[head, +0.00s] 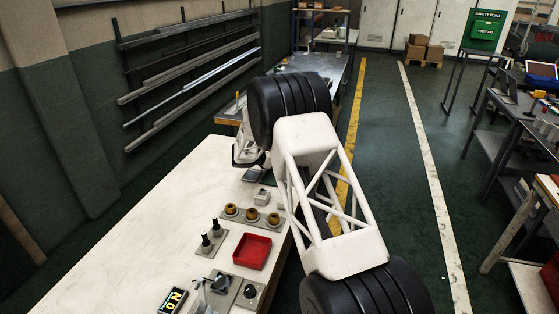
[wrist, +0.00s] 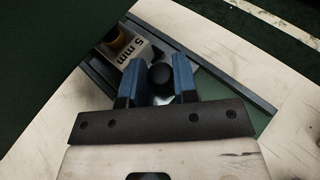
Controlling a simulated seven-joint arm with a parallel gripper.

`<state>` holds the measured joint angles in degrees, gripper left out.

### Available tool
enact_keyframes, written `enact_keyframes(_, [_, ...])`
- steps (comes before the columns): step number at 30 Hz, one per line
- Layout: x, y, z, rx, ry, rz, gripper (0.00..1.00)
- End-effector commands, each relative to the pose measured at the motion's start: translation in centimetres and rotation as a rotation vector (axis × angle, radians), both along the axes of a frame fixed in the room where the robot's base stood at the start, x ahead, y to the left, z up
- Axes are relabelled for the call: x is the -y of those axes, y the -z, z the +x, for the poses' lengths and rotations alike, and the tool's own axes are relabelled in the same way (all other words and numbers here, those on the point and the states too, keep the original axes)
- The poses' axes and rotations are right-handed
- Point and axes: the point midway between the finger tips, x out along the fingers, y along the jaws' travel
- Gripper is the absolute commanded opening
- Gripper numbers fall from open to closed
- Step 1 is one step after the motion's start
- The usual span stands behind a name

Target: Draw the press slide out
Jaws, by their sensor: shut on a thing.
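My gripper (wrist: 158,72) shows in the wrist view with its two blue fingers shut on a round black knob (wrist: 160,78). Behind the knob is a light metal block (wrist: 136,53) marked "5 mm", with a dark and brass-coloured round part at its upper left. The block lies within a dark-railed channel (wrist: 228,90) with a green floor, set in a pale surface. I take the knob and block for the press slide, but how they join is hidden by the fingers.
Wall racks (head: 190,80) hold bars. The bench's left part is clear.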

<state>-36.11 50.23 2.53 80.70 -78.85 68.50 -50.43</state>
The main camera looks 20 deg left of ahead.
Motion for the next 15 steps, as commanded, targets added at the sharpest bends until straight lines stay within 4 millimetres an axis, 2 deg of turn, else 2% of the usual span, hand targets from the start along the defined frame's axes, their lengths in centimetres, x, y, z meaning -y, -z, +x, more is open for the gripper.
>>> enact_keyframes(5, [-0.1,-0.1,-0.9,0.000,-0.001,0.000,0.00])
enact_keyframes(15, [-0.1,-0.1,-4.6,0.000,-0.002,0.000,0.00])
